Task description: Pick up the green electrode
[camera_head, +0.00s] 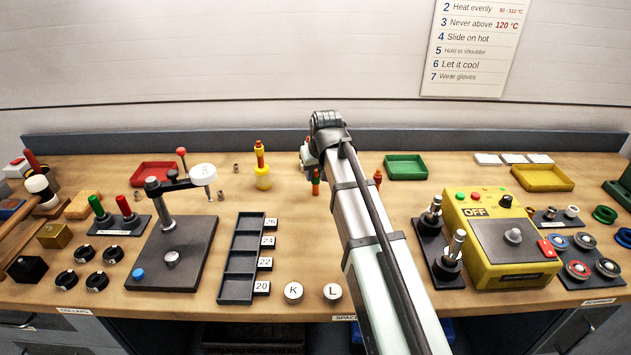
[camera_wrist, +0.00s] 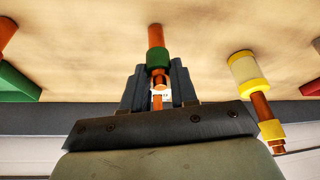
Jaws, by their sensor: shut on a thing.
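The green electrode is a copper-orange rod with a green band (camera_wrist: 158,59). It stands about upright, and its upper end is between the two fingers of my gripper (camera_wrist: 158,88) in the wrist view. My gripper is shut on it. In the head view the green electrode (camera_head: 316,183) shows just left of my forearm, below my wrist, and the fingers are mostly hidden. I cannot tell whether its lower end touches the table.
A yellow-banded electrode stands in a yellow holder (camera_head: 263,180) to the left; the holder also shows in the wrist view (camera_wrist: 245,70). Another orange rod (camera_head: 377,177) stands right of my arm. A red tray (camera_head: 153,174) and a green tray (camera_head: 405,172) lie at the back.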

